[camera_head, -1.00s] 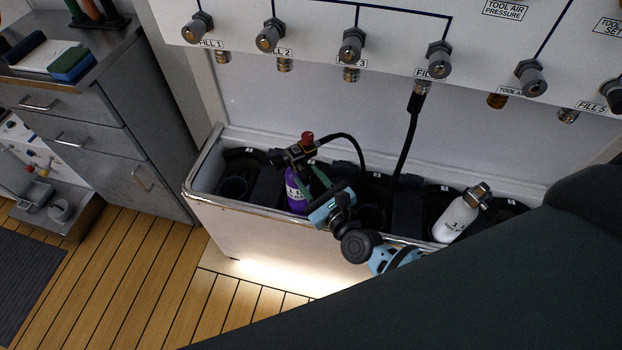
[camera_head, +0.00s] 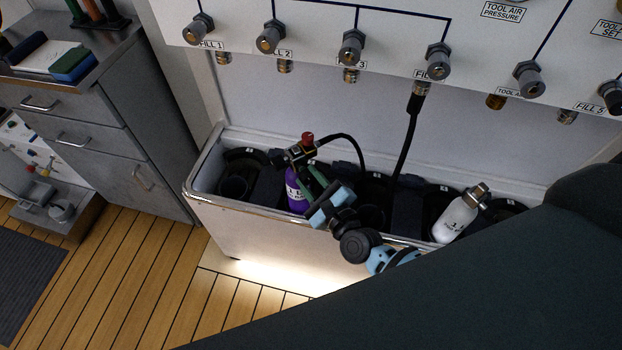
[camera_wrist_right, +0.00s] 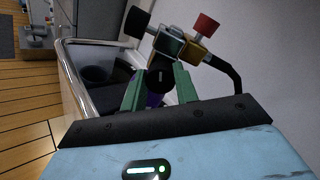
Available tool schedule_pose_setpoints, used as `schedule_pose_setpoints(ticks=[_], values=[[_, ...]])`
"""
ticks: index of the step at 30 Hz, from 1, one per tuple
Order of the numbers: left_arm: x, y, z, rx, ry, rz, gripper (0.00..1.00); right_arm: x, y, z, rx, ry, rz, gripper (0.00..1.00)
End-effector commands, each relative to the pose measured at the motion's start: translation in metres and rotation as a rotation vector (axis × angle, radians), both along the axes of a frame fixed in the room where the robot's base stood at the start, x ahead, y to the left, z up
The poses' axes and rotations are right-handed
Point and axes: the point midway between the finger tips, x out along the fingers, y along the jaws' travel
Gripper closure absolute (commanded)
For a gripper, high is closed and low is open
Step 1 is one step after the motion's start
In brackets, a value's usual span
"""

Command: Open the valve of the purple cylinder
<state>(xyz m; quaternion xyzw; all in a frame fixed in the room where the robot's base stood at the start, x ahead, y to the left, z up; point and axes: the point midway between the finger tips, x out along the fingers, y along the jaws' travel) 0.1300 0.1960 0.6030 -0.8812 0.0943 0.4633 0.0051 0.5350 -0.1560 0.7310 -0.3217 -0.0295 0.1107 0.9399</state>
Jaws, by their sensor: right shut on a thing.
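The purple cylinder (camera_head: 296,195) stands in the long bin below the fill panel, with a valve and fitting (camera_head: 299,154) on top. A red knob (camera_head: 308,139) tops the fitting, and a black hose runs from it. My right gripper (camera_head: 312,178) reaches in from the lower right with its green fingers at the cylinder's valve. In the right wrist view the fingers close around a round black valve knob (camera_wrist_right: 160,76) with a pale mark. A second black knob (camera_wrist_right: 137,20) and the red knob (camera_wrist_right: 206,25) stay free above. My left gripper is out of view.
A white cylinder (camera_head: 456,219) leans in the bin (camera_head: 213,202) at the right. A hose (camera_head: 404,146) hangs from a panel fitting. Empty dark holders flank the purple cylinder. A grey cabinet (camera_head: 142,130) stands left.

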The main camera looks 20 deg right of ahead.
Motion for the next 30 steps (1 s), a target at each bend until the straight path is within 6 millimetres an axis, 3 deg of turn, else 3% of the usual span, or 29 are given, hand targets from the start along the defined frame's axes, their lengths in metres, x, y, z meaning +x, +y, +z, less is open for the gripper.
schedule_pose_setpoints(ticks=[30], values=[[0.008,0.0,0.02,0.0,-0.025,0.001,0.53,0.0,0.001,0.0,-0.95,-0.183,0.0,0.93]])
